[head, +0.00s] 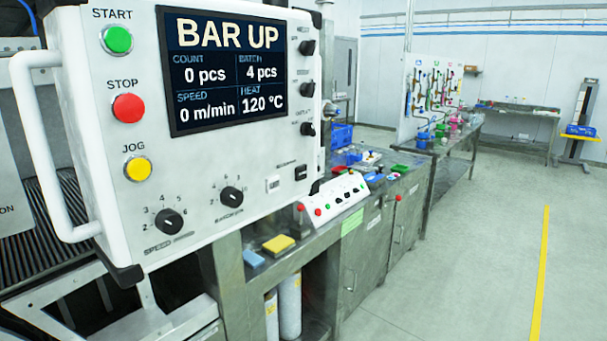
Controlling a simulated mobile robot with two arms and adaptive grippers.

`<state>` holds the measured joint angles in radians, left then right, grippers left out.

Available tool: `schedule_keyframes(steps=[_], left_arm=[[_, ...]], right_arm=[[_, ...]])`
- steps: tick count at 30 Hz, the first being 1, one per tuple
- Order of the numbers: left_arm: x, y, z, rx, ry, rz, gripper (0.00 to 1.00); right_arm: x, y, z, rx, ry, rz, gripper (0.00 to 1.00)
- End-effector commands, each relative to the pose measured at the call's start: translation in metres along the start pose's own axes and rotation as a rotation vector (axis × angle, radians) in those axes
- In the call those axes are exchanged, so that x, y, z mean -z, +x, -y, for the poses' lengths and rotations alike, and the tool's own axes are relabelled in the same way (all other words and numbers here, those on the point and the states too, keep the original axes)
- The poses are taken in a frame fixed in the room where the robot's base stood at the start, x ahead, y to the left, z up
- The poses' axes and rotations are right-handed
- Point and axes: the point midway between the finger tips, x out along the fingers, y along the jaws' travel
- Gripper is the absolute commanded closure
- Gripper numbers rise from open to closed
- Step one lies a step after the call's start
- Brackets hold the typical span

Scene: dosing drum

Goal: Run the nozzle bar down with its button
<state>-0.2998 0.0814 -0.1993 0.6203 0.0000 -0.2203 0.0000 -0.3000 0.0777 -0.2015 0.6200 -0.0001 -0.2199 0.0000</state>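A white control panel (215,175) fills the left and middle of the head view, close to me. Its screen (225,70) reads BAR UP, 0 pcs, batch 4 pcs, 0 m/min and 120 °C. A green START button (118,40), a red STOP button (128,108) and a yellow JOG button (138,169) run down its left side. Black knobs (307,48) line its right edge, with a small white switch (273,184) and a black switch (300,173) below. Their small labels are too blurred to read. I cannot make out the nozzle bar. Neither gripper shows.
A white handle (42,150) sticks out at the panel's left. A slatted conveyor (50,205) lies behind it. A steel bench (365,245) with a low button box (335,200), a yellow sponge (279,244) and tools runs to the right. The floor (470,270) at right is clear.

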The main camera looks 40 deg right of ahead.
Motion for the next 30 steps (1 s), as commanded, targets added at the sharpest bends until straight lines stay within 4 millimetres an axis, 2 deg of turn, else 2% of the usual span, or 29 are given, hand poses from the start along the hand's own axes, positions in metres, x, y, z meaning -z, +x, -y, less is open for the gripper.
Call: schedule_keyframes(steps=[1,5,6,30], left_arm=[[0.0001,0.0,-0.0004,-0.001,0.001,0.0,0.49],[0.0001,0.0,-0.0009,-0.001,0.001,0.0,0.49],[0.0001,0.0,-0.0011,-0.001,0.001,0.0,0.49],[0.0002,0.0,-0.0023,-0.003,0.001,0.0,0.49]], right_arm=[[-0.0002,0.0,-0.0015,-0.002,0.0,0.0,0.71],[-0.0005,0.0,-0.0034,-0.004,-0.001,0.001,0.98],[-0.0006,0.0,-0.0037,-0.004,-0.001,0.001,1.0],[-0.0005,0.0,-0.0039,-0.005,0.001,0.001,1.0]])
